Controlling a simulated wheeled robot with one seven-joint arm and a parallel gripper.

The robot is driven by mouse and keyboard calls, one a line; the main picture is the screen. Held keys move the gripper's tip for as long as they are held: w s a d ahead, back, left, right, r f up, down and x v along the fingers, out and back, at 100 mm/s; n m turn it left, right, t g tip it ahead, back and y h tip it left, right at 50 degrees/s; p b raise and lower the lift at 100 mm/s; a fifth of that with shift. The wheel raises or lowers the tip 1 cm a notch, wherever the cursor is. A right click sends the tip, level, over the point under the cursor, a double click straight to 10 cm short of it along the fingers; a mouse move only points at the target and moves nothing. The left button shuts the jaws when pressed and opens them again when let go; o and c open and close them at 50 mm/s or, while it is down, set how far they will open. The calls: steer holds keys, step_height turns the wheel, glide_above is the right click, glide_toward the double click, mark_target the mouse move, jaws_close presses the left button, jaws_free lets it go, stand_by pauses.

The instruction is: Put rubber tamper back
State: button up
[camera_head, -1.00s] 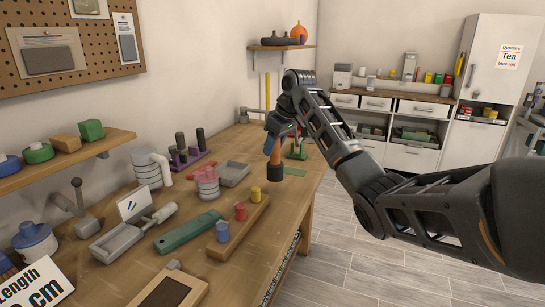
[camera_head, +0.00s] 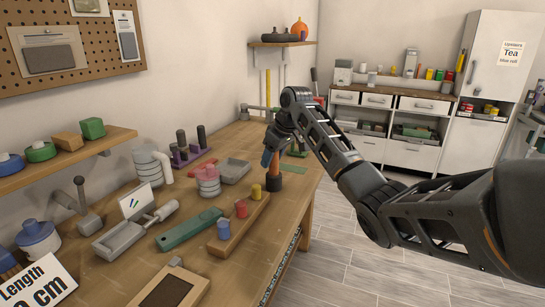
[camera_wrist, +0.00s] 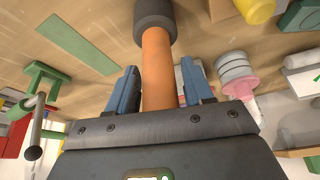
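The rubber tamper has an orange handle and a dark cylindrical head (camera_head: 273,183). It is upright, head down, at the right side of the wooden workbench (camera_head: 262,243), beside a flat green mat (camera_head: 290,168).
A wooden block with blue, red and yellow pegs (camera_head: 240,226) lies in front of the tamper. A green stand (camera_wrist: 42,75) shows in the wrist view. The floor at right is clear.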

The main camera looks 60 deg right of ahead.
steer(key=shift+o, duration=0.8)
steer(key=shift+r, duration=0.25)
steer(key=b+v, duration=0.1)
steer(key=v, duration=1)
steer(key=shift+s+r, duration=0.15)
steer(key=shift+r, duration=0.25)
